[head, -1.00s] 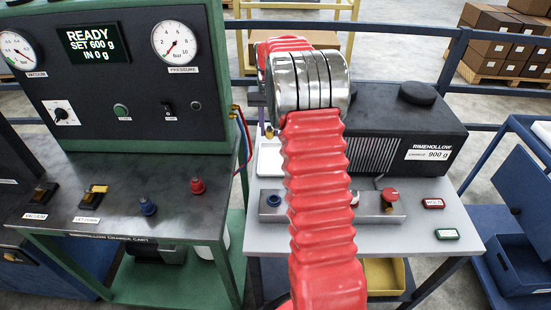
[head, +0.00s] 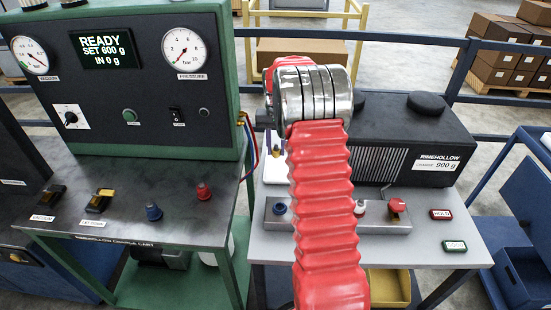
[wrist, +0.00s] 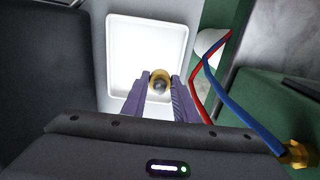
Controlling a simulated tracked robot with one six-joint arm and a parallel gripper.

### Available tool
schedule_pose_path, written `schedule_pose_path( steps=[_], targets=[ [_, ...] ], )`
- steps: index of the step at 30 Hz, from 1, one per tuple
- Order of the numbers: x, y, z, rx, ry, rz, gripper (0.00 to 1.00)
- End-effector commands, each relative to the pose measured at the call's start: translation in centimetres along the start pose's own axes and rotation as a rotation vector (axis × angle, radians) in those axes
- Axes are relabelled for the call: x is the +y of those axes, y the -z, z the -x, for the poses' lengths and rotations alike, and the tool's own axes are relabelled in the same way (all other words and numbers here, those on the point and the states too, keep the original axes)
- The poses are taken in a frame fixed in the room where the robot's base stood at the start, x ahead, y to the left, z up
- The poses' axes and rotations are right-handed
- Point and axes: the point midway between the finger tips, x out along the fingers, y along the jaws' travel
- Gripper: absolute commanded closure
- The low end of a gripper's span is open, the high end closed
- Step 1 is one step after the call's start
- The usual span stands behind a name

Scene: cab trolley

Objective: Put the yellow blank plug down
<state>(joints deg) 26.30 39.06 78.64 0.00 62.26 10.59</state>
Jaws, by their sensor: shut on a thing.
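The yellow blank plug (wrist: 160,81) is between the fingertips of my gripper (wrist: 160,85) in the wrist view. The purple fingers are shut on it. A shallow white tray (wrist: 124,35) lies below and beyond the plug, and I cannot tell how high the plug is above it. In the head view, my red-sleeved arm hides most of the gripper; a little of the tray (head: 271,174) shows left of the arm, on the grey trolley top.
A black Rimehollow unit (head: 433,148) stands right of my arm. Red and blue hoses (wrist: 206,75) run close to the right of my fingers in the wrist view. The green charge cart (head: 130,225) stands at left. A valve block (head: 340,219) lies in front.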

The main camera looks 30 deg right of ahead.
Motion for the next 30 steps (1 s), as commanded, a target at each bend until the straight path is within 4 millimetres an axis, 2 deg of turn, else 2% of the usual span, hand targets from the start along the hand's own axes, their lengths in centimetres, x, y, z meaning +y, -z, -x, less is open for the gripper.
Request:
schedule_pose_path(
  steps=[10, 22, 23, 30],
  targets=[
    [0.1, -0.1, -4.4, -0.003, 0.000, -0.001, 1.00],
    [0.1, 0.0, -4.9, -0.001, 0.000, -0.002, 1.00],
    [0.2, 0.0, -4.8, -0.001, 0.000, -0.002, 0.72],
    [0.2, 0.0, -4.8, -0.001, 0.000, -0.003, 0.55]
  ],
)
